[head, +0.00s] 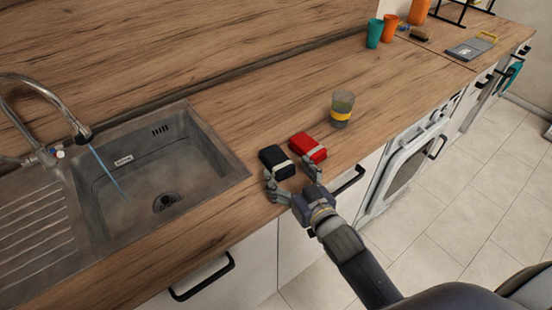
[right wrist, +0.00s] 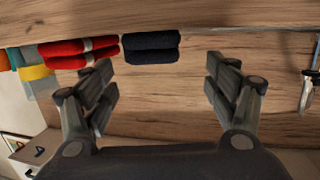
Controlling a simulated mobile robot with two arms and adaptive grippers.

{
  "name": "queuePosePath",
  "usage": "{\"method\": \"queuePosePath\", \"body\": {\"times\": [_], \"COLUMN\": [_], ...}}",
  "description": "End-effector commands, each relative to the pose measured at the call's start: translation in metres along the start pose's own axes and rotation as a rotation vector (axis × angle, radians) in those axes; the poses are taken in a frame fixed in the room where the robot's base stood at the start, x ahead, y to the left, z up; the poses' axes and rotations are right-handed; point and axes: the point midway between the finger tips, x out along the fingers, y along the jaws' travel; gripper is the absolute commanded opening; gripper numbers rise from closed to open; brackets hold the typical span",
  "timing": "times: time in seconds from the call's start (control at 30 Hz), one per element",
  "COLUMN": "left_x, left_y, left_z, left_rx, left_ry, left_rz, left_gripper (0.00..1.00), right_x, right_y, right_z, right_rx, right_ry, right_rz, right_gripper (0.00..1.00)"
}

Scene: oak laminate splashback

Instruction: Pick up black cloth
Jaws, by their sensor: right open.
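The black cloth (head: 273,155) is a folded bundle with a pale band, lying on the wooden counter near its front edge, right of the sink. In the right wrist view the black cloth (right wrist: 151,48) shows ahead, left of centre between the fingers. My right gripper (head: 290,178) is open and empty at the counter's front edge, its fingers spread on the near side of the cloths. The right gripper (right wrist: 163,77) also shows in the wrist view, with a gap between the fingertips and the black cloth. My left gripper is not in view.
A folded red cloth (head: 308,147) lies close to the black one on its right. A glass with a yellow band (head: 342,108) stands behind it. The sink (head: 150,165) is on the left. Cups (head: 375,33) stand far back.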

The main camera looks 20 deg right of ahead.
Motion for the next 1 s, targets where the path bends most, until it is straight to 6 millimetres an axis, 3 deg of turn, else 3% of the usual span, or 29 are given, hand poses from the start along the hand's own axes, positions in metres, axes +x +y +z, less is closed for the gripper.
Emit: {"method": "queuePosePath", "body": {"times": [0.1, 0.27, 0.7, 1.0], "left_x": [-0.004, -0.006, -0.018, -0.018], "left_y": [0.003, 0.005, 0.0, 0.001], "left_z": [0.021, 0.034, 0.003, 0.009], "left_rx": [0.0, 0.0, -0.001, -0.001], "left_ry": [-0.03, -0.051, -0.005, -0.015], "left_rz": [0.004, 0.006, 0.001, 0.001], "left_gripper": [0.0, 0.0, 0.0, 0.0], "right_x": [0.015, 0.024, 0.071, 0.074], "right_y": [0.0, 0.0, 0.003, 0.003], "right_z": [-0.001, 0.0, 0.005, 0.005], "right_rx": [-0.001, -0.001, 0.0, 0.0], "right_ry": [0.0, -0.001, -0.001, 0.0], "right_rz": [0.0, 0.001, 0.0, 0.0], "right_gripper": [0.8, 0.8, 0.8, 0.8]}}
